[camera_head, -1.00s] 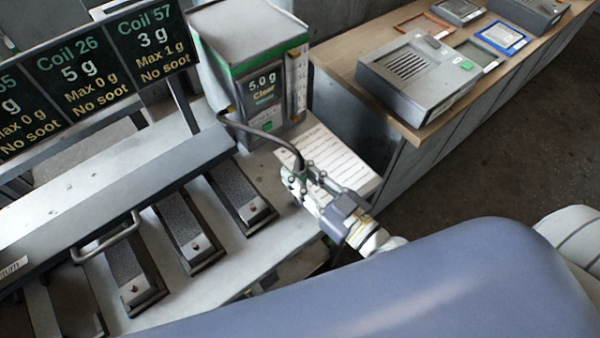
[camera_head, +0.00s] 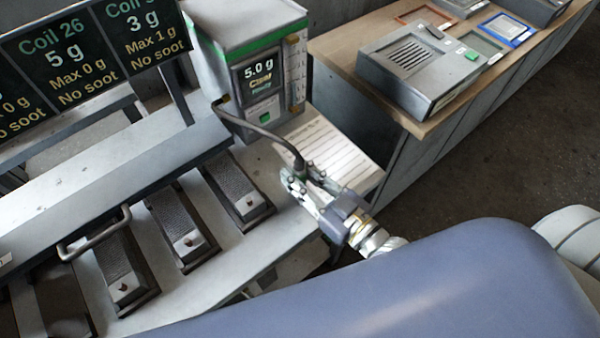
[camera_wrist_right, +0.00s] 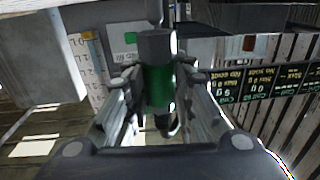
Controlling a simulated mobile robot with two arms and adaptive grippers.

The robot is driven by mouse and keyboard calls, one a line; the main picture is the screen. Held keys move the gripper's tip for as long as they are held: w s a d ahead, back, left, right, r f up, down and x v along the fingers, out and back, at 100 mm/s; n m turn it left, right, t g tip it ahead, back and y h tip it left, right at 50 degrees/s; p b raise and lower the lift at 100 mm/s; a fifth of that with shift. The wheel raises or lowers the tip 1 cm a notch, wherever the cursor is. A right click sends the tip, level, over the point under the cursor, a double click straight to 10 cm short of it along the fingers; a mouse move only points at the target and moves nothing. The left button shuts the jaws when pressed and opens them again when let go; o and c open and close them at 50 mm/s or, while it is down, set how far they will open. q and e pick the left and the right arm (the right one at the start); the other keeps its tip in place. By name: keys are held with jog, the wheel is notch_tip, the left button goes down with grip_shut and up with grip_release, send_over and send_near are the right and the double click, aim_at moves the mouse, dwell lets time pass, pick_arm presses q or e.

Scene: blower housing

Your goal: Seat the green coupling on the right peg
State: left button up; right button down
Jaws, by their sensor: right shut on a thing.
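The green coupling (camera_wrist_right: 158,86) is between the fingers of my right gripper (camera_wrist_right: 158,92) in the right wrist view, with a grey collar at one end and a dark nozzle at the other. In the head view my right gripper (camera_head: 304,180) is shut on it, in front of the lined white panel. A dark hose (camera_head: 262,132) runs from the coupling to the grey-green dispenser (camera_head: 252,45), whose display reads 5.0 g. I cannot make out the right peg in either view. My left gripper is not in view.
Several dark textured pads (camera_head: 236,188) sit along the grey bench at left, beside a bar with a handle (camera_head: 95,238). A weight sign (camera_head: 75,65) stands behind. A wooden counter (camera_head: 345,40) holds a grey device (camera_head: 420,70) at right. The lined panel (camera_head: 322,150) lies below the dispenser.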

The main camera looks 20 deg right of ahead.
jog(key=shift+f+b, duration=0.8)
jog(key=shift+f, duration=0.35)
jog(key=c, duration=1.3)
grip_release()
jog(key=v, duration=1.2)
jog(key=shift+d, duration=0.1)
